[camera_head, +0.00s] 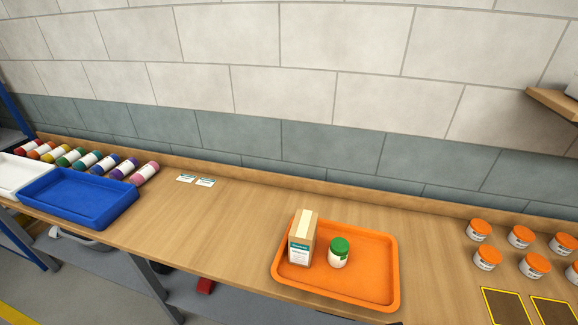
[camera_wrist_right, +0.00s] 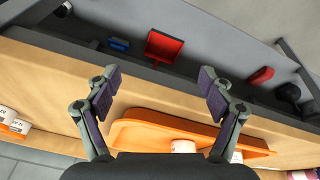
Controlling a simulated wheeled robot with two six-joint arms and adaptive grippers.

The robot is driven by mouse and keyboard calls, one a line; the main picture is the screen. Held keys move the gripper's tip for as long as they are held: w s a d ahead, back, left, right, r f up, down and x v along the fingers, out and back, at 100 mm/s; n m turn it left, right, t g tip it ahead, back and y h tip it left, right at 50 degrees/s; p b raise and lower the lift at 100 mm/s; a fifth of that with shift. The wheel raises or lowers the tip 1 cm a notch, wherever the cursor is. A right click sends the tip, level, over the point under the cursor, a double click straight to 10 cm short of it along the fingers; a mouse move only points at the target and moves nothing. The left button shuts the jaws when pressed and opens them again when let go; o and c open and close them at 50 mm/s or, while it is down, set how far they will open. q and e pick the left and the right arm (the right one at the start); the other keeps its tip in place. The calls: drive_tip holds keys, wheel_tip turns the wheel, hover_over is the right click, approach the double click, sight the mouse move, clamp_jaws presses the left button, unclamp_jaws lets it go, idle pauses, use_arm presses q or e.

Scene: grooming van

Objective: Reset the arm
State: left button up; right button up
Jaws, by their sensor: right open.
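My right gripper (camera_wrist_right: 158,95) shows in the right wrist view with its two fingers spread apart, open and empty. It is above the front edge of the wooden counter, near the orange tray (camera_wrist_right: 160,122). In the head view the orange tray (camera_head: 375,290) holds a brown box (camera_head: 302,238) with a white and teal label, standing upright, and a white jar with a green lid (camera_head: 339,253). Part of the white jar (camera_wrist_right: 183,146) shows between the fingers in the wrist view, beyond the gripper body. My left gripper is not in view.
A blue tray (camera_head: 75,197) and a row of coloured bottles (camera_head: 100,163) are at the left. Several orange-lidded jars (camera_head: 487,258) and yellow-edged dark mats (camera_head: 505,306) are at the right. The counter (camera_head: 210,225) between is mostly clear. A red dustpan (camera_wrist_right: 163,46) lies on the lower shelf.

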drive_tip(key=s+d+f+g+b, duration=0.1)
drive_tip(key=s+f, duration=0.3)
drive_tip(key=f, duration=1)
drive_tip(key=s+d+f+b, duration=0.1)
drive_tip(key=s+d+f, duration=0.15)
drive_tip(key=f, duration=1.05)
drive_tip(key=s+f+g, duration=0.1)
drive_tip(key=s+f, duration=1)
drive_tip(key=s, duration=0.4)
drive_tip(key=shift+s+a+f+b, duration=0.2)
drive_tip(key=shift+s+f+b, duration=0.1)
drive_tip(key=shift+b, duration=0.15)
